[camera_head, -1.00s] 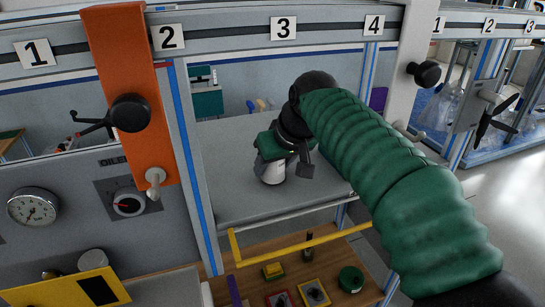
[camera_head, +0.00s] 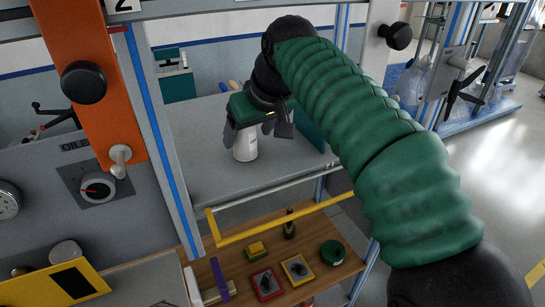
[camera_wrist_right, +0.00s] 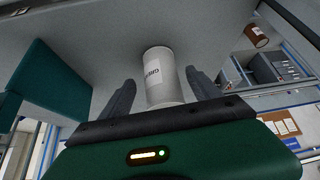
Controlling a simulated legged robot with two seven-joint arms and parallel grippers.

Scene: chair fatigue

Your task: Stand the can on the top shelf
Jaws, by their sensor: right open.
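The white can (camera_head: 246,148) is upright on the grey upper shelf (camera_head: 200,185) in the head view. My right gripper (camera_head: 262,131) is beside and over its upper part, partly hiding it. In the right wrist view, the can (camera_wrist_right: 160,78) shows its label between the two spread dark fingers of the right gripper (camera_wrist_right: 160,86), with a gap on each side. The right gripper is open and holds nothing. My left gripper is in neither view.
A yellow rail (camera_head: 280,220) runs in front, above a wooden lower shelf (camera_head: 320,285) with several small items. An orange post (camera_head: 90,100) with a black knob stands at left. A dark green panel (camera_wrist_right: 45,80) is near the gripper in the wrist view.

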